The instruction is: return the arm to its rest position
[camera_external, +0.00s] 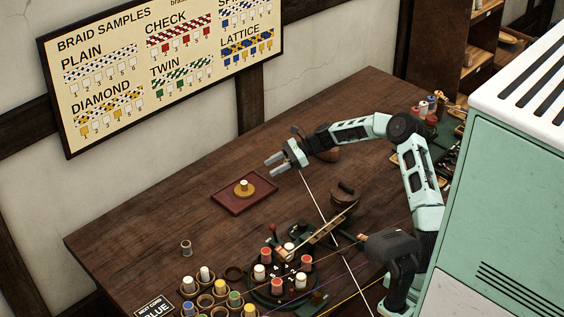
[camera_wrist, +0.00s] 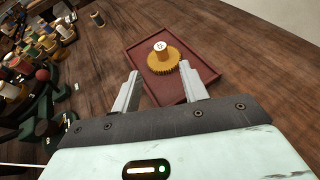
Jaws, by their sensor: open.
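My gripper (camera_external: 275,160) is open and empty above the dark wooden table, to the upper right of a red tray. In the wrist view its two grey fingers (camera_wrist: 159,93) stand apart, with the tray beyond them. The red tray (camera_external: 222,199) lies flat on the table.
A round dark braiding stand (camera_external: 262,290) with several bobbins is at the front. Cups of coloured spools (camera_external: 205,300) stand beside it. A pale cord (camera_external: 318,205) runs below my gripper. The table's left part is clear.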

